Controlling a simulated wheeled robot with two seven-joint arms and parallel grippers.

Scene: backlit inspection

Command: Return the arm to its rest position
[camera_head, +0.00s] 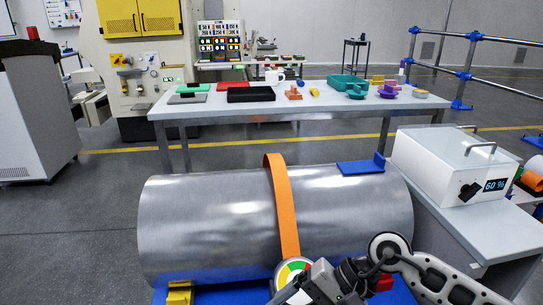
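My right arm comes in from the lower right, and its gripper (296,291) is at the bottom edge, in front of the large metal cylinder (210,220). The gripper is beside or over a round dial with green, yellow and red sectors (291,267). Its fingers are partly cut off, so I cannot tell whether they are open or touch the dial. My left gripper is not in view.
An orange strap (283,205) goes over the cylinder, with a blue bracket (361,167) on its right. A white box reading 60 % (440,165) stands on a grey table (475,232) at right. A workbench with small parts (215,107) stands behind.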

